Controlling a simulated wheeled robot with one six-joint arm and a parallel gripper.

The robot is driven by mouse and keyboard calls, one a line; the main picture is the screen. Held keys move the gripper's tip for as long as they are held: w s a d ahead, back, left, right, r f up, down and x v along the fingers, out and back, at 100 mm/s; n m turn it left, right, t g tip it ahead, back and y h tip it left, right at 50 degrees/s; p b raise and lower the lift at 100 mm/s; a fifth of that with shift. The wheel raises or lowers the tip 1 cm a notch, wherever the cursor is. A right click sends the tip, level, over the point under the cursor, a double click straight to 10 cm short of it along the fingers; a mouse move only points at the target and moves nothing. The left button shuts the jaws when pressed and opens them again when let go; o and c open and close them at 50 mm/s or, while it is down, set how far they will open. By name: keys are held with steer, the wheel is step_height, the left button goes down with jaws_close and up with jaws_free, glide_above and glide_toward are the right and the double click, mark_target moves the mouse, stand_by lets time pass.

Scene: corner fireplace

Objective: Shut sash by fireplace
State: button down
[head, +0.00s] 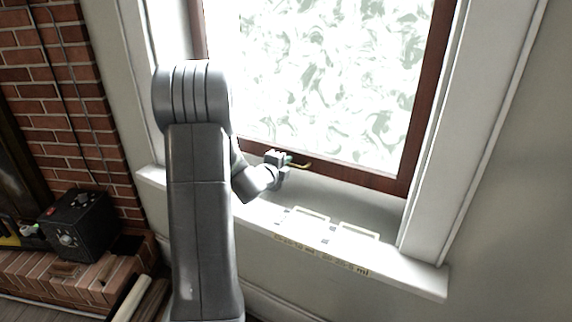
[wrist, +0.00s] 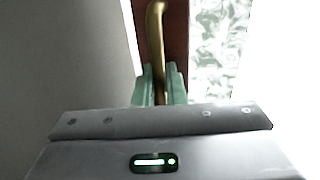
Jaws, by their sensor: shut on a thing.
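The window sash (head: 340,174) has a red-brown wooden frame around patterned frosted glass. It stands above the white sill, and how far it is ajar is hard to tell. A brass handle (head: 302,166) sits on its bottom rail. My gripper (head: 287,159) is at this rail, shut on the handle. In the wrist view the handle (wrist: 156,35) runs up from between the green fingertips (wrist: 159,88), with the brown sash wood (wrist: 176,45) behind it. My arm hides the lower left part of the sash in the head view.
The white sill (head: 420,277) carries two pale rectangular outlines (head: 357,232) and printed marks on its front edge. White window casing (head: 470,130) stands at right. At left are a brick fireplace (head: 75,110) and a dark box (head: 75,225) on its hearth.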

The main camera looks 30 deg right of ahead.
steer(key=shift+f, duration=0.2)
steer(key=c, duration=1.6)
jaws_free()
steer(key=shift+r, duration=0.15)
steer(key=shift+a, duration=0.1)
steer(key=p+v, duration=0.1)
steer(key=v, duration=1.2)
steer(key=shift+s+a, duration=0.25)
steer(key=shift+s, duration=0.05)
